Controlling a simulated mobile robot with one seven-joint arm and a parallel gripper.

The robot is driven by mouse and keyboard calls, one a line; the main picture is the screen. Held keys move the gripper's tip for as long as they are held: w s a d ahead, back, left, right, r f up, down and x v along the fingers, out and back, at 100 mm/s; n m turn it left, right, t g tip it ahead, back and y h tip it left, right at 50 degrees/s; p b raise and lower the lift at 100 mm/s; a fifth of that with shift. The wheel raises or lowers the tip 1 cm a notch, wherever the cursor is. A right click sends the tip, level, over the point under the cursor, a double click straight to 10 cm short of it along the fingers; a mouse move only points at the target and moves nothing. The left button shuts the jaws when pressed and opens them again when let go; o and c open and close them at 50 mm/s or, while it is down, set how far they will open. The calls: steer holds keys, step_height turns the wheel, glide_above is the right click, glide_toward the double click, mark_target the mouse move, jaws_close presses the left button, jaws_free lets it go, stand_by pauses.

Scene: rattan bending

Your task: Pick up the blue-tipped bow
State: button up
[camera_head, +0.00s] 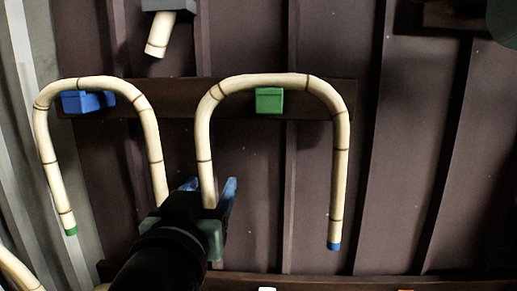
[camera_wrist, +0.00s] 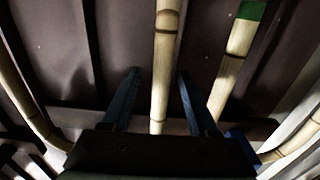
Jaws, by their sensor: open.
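The blue-tipped bow (camera_head: 341,170) is a pale, arch-shaped rattan rod with dark rings, hanging over a green peg (camera_head: 269,100) in the head view. Its right leg ends in blue. My gripper (camera_head: 210,187) is open at its left leg, with blue fingers on either side. The lower end of that leg is hidden by my gripper and arm. In the wrist view, the leg (camera_wrist: 166,45) runs between the fingers (camera_wrist: 157,75); I cannot tell whether they touch it. A green-tipped bow (camera_head: 42,140) hangs to the left over a blue peg (camera_head: 88,101).
The green-tipped bow's near leg (camera_wrist: 232,65) is close beside my gripper. A dark plank (camera_head: 180,100) carries both pegs on a ribbed wall. A pale rod end (camera_head: 158,35) sticks down from a grey block above. A dark ledge (camera_head: 330,284) runs below.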

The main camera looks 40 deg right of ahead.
steer(key=c, duration=0.9)
jaws_close()
steer(key=shift+r, duration=0.1)
